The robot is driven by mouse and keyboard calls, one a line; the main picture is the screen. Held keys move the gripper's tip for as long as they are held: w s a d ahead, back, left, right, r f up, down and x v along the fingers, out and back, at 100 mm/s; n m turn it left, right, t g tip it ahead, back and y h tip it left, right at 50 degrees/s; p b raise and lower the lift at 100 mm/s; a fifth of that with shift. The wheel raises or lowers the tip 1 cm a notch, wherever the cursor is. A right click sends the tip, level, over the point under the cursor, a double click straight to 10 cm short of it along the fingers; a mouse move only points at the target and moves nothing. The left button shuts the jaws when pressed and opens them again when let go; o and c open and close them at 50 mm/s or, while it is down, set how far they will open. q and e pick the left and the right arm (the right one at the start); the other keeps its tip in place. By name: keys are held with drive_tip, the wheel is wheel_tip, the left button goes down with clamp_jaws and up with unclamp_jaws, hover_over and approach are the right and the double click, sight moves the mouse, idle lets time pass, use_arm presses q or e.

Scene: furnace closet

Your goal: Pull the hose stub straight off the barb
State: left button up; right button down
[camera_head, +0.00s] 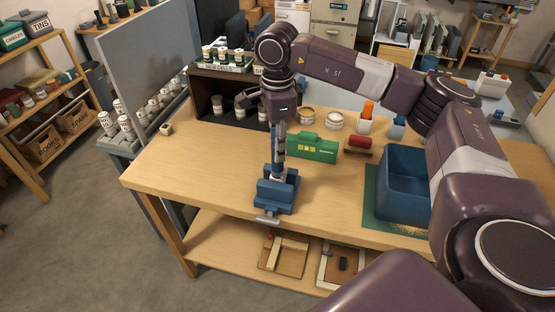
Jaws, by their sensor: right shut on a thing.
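A blue vise (275,193) stands at the front edge of the wooden workbench (215,172), its handle bar towards me. My right gripper (279,152) points straight down over the vise, with its fingers shut on a narrow upright thing above the jaws. That thing is most likely the hose stub, but the fingers cover most of it. The barb cannot be told apart at this size, so I cannot see whether the stub still sits on it. My left gripper is not in view.
Just right of my right gripper lies a green case (316,148). A blue bin (405,172) stands farther right on a green mat. Behind are tins (335,121), an orange-topped bottle (366,120) and a dark cubby (203,95). The bench left of the vise is mostly clear.

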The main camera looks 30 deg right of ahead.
drive_tip(key=shift+r+p, duration=0.4)
drive_tip(key=shift+r, duration=0.35)
drive_tip(key=shift+r, duration=0.3)
drive_tip(key=shift+r+p, duration=2.35)
drive_tip(key=shift+r, duration=1.05)
